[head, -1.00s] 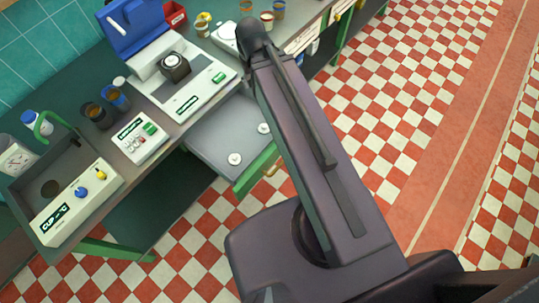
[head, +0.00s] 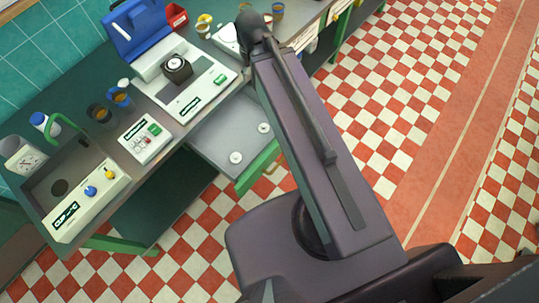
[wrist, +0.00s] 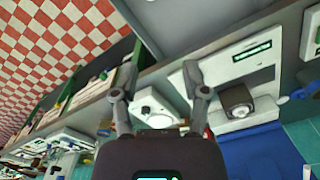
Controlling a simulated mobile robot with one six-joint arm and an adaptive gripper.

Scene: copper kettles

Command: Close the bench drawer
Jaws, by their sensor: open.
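The bench drawer (head: 215,135) is pulled out from under the bench in the head view. It has a grey inside with two white round pieces lying in it. Its green front (head: 257,167) has a yellowish handle (head: 272,168), partly behind my arm. My gripper is hidden in the head view, where my arm crosses the drawer's right side. In the wrist view my gripper (wrist: 155,80) is open and empty, above the bench edge. A grey surface (wrist: 190,20) at the top of that view looks like part of the drawer.
The bench (head: 45,118) carries a white machine with a black knob (head: 177,68), a blue case (head: 137,27), cups and a control panel with a sink (head: 90,195). A white round-topped device (wrist: 152,108) lies below the fingers in the wrist view. Checkered floor (head: 400,120) is clear at right.

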